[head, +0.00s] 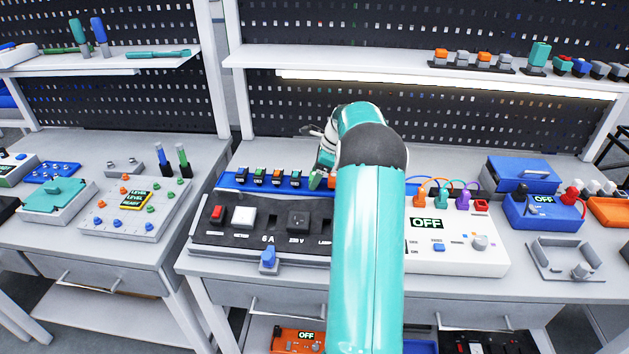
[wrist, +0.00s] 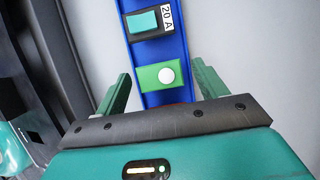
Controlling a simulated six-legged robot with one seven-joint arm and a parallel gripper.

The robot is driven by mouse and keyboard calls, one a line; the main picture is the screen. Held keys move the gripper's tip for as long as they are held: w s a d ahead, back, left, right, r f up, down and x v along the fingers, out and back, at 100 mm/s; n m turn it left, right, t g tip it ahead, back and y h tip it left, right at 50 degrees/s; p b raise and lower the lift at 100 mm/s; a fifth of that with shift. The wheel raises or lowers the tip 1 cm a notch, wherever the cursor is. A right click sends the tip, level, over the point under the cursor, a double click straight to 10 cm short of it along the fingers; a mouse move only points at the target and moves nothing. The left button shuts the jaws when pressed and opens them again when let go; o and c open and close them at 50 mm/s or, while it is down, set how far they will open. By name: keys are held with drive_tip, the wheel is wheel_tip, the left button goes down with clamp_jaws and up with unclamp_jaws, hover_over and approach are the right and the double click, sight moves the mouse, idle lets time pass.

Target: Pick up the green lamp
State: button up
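In the wrist view a small green block with a round white spot (wrist: 160,75), which looks like the green lamp, sits on a blue rail (wrist: 150,52). My gripper (wrist: 162,72) is open, with one green finger on each side of the lamp and a visible gap on both sides. I cannot tell how far the fingers are above it. In the head view my gripper (head: 322,172) is over the blue rail (head: 232,181) behind the black panel, mostly hidden by my arm. I cannot make out the lamp there.
A teal block labelled 20 A (wrist: 145,21) sits on the rail beyond the lamp. Several dark modules (head: 277,177) stand on the rail to the left. The black panel (head: 210,229) lies in front. A white box marked OFF (head: 457,252) is on the right. A shelf (head: 400,68) hangs behind.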

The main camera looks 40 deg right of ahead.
drive_tip(key=c, duration=0.9)
